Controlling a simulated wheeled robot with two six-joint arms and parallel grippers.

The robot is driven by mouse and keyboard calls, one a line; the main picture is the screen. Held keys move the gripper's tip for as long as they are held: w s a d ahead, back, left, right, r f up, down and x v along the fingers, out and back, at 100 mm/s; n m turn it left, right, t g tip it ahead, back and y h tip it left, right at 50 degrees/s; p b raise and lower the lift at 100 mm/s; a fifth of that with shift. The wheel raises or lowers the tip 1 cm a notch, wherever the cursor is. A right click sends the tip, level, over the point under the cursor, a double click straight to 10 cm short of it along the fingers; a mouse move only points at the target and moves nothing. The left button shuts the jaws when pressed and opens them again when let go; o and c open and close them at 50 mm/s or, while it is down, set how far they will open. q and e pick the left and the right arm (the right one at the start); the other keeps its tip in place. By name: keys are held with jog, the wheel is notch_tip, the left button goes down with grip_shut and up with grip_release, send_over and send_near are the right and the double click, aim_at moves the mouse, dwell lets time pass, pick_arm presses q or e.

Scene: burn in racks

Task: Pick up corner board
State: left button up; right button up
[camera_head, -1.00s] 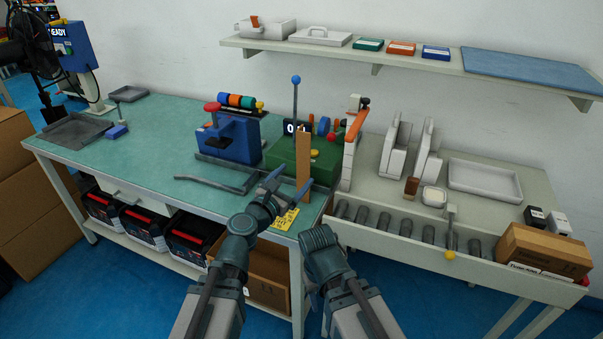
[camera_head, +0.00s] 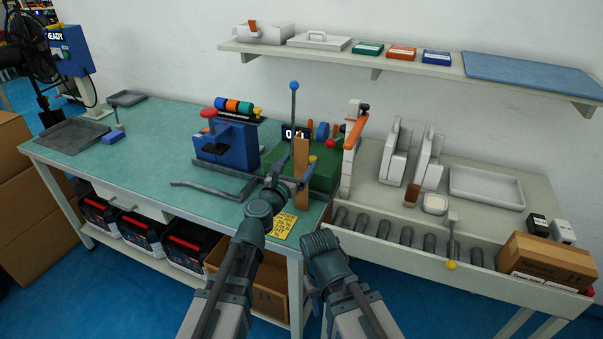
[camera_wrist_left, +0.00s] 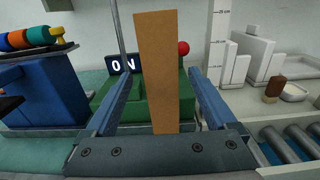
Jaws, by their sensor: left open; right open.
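The corner board is a tall, narrow brown cardboard strip (camera_head: 301,172) standing upright at the front of the green machine (camera_head: 325,174). In the left wrist view the corner board (camera_wrist_left: 158,70) rises between the two blue fingers. My left gripper (camera_head: 287,176) is open, with a finger on either side of the board and a visible gap on both sides. In the left wrist view the gripper (camera_wrist_left: 158,100) shows no finger touching it. My right gripper (camera_head: 318,243) is low in front of the bench edge, open and apart from the board.
A blue machine (camera_head: 226,143) with coloured rolls stands left of the board. A grey bent bar (camera_head: 205,190) and a yellow label (camera_head: 284,226) lie near the bench front. A white upright scale (camera_head: 347,165) stands to the right, beside the roller table (camera_head: 465,247). The left bench top is mostly clear.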

pick_arm(q)
jog(key=shift+x, duration=2.7)
jog(key=shift+s, duration=0.15)
jog(key=shift+c, duration=0.3)
grip_shut()
